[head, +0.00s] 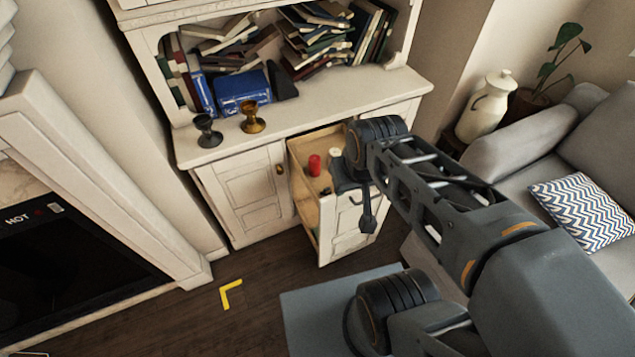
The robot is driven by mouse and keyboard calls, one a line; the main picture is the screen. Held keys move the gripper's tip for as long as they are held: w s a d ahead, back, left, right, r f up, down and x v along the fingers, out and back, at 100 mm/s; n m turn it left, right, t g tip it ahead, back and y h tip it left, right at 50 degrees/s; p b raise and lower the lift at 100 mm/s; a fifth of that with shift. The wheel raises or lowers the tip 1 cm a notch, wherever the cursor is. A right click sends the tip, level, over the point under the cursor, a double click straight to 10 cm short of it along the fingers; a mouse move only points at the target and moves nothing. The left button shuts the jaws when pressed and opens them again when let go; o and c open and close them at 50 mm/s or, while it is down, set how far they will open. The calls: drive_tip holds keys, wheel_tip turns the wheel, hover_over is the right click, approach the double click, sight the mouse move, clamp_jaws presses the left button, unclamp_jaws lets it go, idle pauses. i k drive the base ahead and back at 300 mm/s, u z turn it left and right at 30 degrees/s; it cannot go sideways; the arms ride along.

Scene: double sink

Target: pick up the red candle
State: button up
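The red candle (314,165) stands upright inside the pulled-out drawer (297,165) of the white cabinet. A white candle-like object (335,153) is to its right in the same drawer. My gripper (367,216) is over the drawer's front panel, to the right of and nearer than the red candle, and apart from it. The fingers point down and look small and dark. I cannot tell whether they are open or shut. My arm hides the right part of the drawer.
A dark goblet (207,131) and a bronze goblet (252,116) stand on the cabinet top near a blue box (241,91). Books fill the shelf behind. A grey sofa (530,140) is on the right.

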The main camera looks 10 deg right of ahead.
sight(315, 161)
drive_tip(key=u, duration=0.05)
drive_tip(key=k, duration=0.5)
drive_tip(key=z, duration=0.5)
drive_tip(key=i, duration=0.65)
drive_tip(key=u, duration=2.1)
drive_tip(key=i, duration=0.5)
drive_tip(key=z, duration=0.05)
